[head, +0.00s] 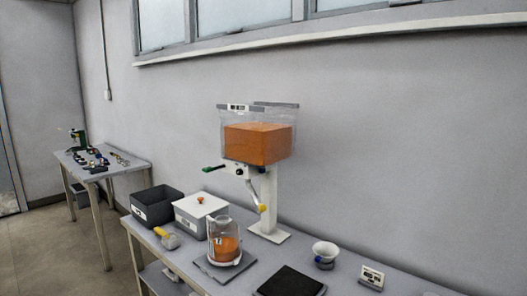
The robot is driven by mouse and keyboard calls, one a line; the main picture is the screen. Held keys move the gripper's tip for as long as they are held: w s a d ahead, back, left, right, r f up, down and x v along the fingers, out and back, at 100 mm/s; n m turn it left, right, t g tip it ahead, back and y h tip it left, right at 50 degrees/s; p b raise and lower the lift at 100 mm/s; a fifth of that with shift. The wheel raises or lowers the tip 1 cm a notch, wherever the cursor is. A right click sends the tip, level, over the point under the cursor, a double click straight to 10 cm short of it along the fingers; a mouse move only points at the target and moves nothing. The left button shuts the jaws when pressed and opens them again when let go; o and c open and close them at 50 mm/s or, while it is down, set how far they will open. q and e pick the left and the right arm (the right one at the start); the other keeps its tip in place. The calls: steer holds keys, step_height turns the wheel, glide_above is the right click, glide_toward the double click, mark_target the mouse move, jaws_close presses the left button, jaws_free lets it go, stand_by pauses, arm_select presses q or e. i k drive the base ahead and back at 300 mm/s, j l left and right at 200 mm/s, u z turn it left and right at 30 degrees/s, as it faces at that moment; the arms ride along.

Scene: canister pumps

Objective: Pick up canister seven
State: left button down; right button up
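A clear canister (224,240), part-filled with orange material, stands upright on the near bench, below and left of the dispenser. A small mark on its front looks like a 7, but it is too small to read surely. It stands on a flat grey plate (212,270). Neither of my grippers shows in the head view.
A dispenser with a clear hopper of orange material (258,143) stands on a white post (269,205). A dark bin (155,207), white box (200,210), yellow-handled scoop (167,238), black pad (290,281), white bowl (325,252) and small display (372,276) surround the canister.

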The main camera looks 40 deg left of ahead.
mark_target(224, 240)
steer(key=k+l+u, duration=0.1)
steer(key=u, duration=1.25)
steer(key=i+j+u, duration=0.2)
steer(key=i+j, duration=0.2)
